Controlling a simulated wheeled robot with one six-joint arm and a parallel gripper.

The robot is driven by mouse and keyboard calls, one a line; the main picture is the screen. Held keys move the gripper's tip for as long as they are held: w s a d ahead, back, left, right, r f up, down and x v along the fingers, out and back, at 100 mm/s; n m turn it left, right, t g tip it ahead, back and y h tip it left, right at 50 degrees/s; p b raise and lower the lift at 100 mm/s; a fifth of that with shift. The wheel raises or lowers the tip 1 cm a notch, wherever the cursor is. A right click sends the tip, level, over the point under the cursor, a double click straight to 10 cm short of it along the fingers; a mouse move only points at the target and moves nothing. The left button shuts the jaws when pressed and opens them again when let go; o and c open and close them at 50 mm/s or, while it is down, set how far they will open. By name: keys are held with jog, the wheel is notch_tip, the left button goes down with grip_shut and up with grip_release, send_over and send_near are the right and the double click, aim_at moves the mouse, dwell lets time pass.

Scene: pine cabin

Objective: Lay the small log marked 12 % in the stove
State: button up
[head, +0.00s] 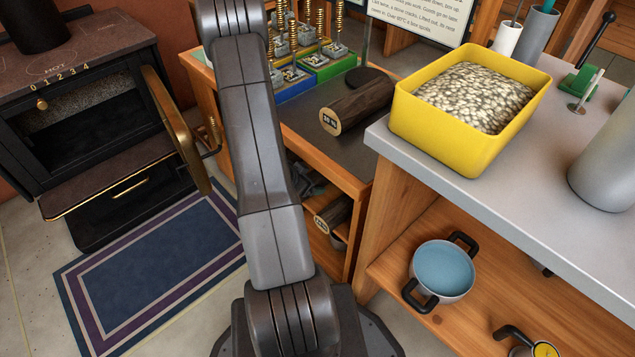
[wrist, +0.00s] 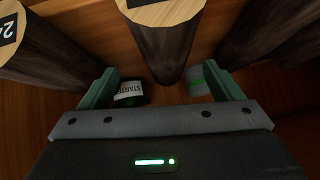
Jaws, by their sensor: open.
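In the wrist view my gripper (wrist: 160,88) is open, its green fingers either side of the near part of a dark-barked log (wrist: 157,52). Nothing is clamped. That log's pale end has a dark label cut off by the top edge, so I cannot read it. A log at left (wrist: 45,58) has a label that seems to start with 2. Another dark log (wrist: 262,30) is at right, its end out of view. No 12 % mark is legible. In the head view the black stove (head: 85,120) is at left, its brass-edged door (head: 170,125) swung open.
A log with a two-digit percent label (head: 352,106) lies on the dark bench top. A log end (head: 330,215) shows on the shelf below. A yellow tub of pale pellets (head: 450,150) stands on the grey counter, with a blue-topped pot (head: 443,270) beneath. A rug (head: 150,275) fronts the stove.

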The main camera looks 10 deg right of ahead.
aim_at(313, 176)
jog(key=b+x, duration=0.1)
jog(key=x, duration=0.2)
jog(key=a+b+x, duration=0.1)
jog(key=x, duration=0.1)
jog(key=shift+w+d+f+b, duration=0.3)
jog(key=shift+w+f, duration=0.1)
jog(key=shift+f, duration=0.1)
jog(key=shift+a+r, duration=0.1)
jog(key=c, duration=1.3)
jog(key=shift+r+p, duration=0.7)
jog(key=shift+r, duration=0.2)
notch_tip(313, 176, up, 2)
jog(key=shift+r+p, duration=0.25)
jog(key=shift+p, duration=0.55)
jog(key=s+a, duration=0.4)
jog(key=s+a+p, duration=0.1)
jog(key=s+a, duration=0.3)
jog(key=a, duration=0.1)
jog(key=s+a+p, duration=0.1)
jog(key=s+a, duration=0.2)
jog(key=a, duration=0.1)
jog(key=shift+s+a+f, duration=0.3)
jog(key=shift+s+f, duration=0.1)
